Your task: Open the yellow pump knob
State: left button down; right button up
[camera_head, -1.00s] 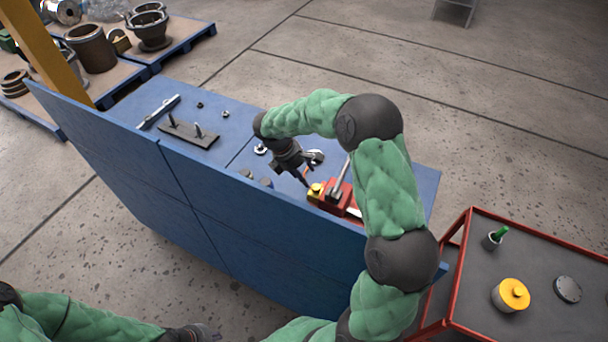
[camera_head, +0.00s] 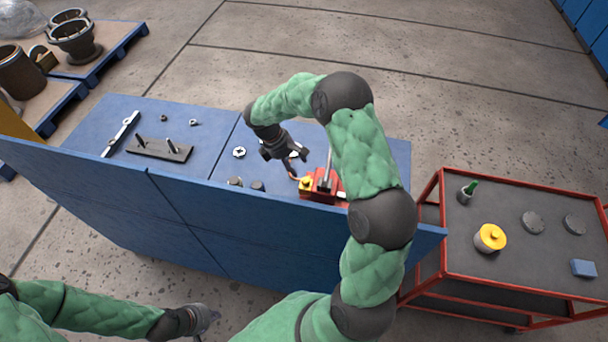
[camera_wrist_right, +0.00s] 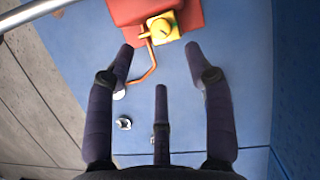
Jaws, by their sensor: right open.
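The yellow pump knob (camera_head: 306,184) sits on the left end of a red pump (camera_head: 324,187) on the blue bench. In the right wrist view the round knob (camera_wrist_right: 164,27) tops a square yellow block, beyond the fingertips. A copper-coloured bent pipe (camera_wrist_right: 150,68) runs from it. My right gripper (camera_head: 293,161) is above the bench, just left of the knob. In the wrist view its three fingers (camera_wrist_right: 160,66) are spread, empty and apart from the knob. My left gripper (camera_head: 210,315) is low at the front, away from the bench; its fingers are too small to read.
A metal lever (camera_head: 328,166) rises from the pump. A dark plate with two pegs (camera_head: 158,150) and small fittings lie on the blue bench (camera_head: 205,170). A raised blue panel (camera_head: 200,205) borders its front. A red-framed cart (camera_head: 520,262) with a yellow lidded can (camera_head: 490,238) stands right.

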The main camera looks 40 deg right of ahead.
aim_at(305, 180)
jog(key=x, duration=0.9)
jog(key=shift+f+p, duration=0.15)
jog(key=shift+p, duration=0.15)
grip_shut()
